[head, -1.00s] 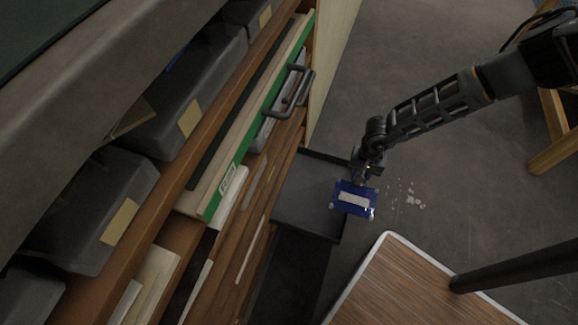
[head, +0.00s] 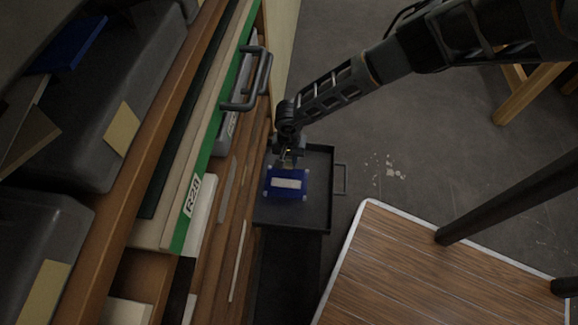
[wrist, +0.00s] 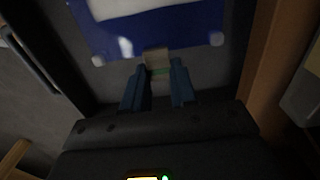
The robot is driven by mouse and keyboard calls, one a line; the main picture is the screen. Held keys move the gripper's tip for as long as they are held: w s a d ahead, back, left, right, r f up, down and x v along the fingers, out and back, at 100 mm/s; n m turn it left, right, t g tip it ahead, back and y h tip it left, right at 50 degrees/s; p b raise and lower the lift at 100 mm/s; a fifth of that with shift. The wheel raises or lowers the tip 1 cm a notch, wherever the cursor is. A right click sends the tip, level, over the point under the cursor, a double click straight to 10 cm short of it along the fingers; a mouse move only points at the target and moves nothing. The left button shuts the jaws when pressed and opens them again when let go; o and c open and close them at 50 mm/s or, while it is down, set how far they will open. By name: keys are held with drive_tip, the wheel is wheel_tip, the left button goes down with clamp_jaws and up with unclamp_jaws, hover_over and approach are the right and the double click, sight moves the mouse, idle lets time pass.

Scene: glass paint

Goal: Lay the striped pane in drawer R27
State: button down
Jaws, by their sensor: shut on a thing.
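The striped pane, dark blue with a white band (head: 287,184) and pale corner pieces, is held by my gripper (head: 287,164). It is over the left part of an open dark drawer (head: 318,216) low in the cabinet. In the wrist view the blue pane (wrist: 150,34) lies beyond the fingertips (wrist: 158,78), which are closed on a pale tab at its edge. I cannot tell whether the pane touches the drawer floor. The open drawer's label does not show.
A higher drawer with a green front (head: 207,155) and grey handle (head: 255,80) juts out at left; its label starts with R2. The dark drawer's handle (head: 340,180) is at its right. A wooden-topped table (head: 420,270) stands at lower right. Grey floor is open at upper right.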

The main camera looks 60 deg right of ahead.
wheel_tip(320, 180, down, 4)
drive_tip(key=shift+f+b, duration=0.1)
drive_tip(key=shift+b, duration=1.15)
drive_tip(key=c, duration=0.9)
unclamp_jaws()
wheel_tip(320, 180, up, 12)
drive_tip(key=p, duration=0.5)
drive_tip(key=shift+p, duration=0.4)
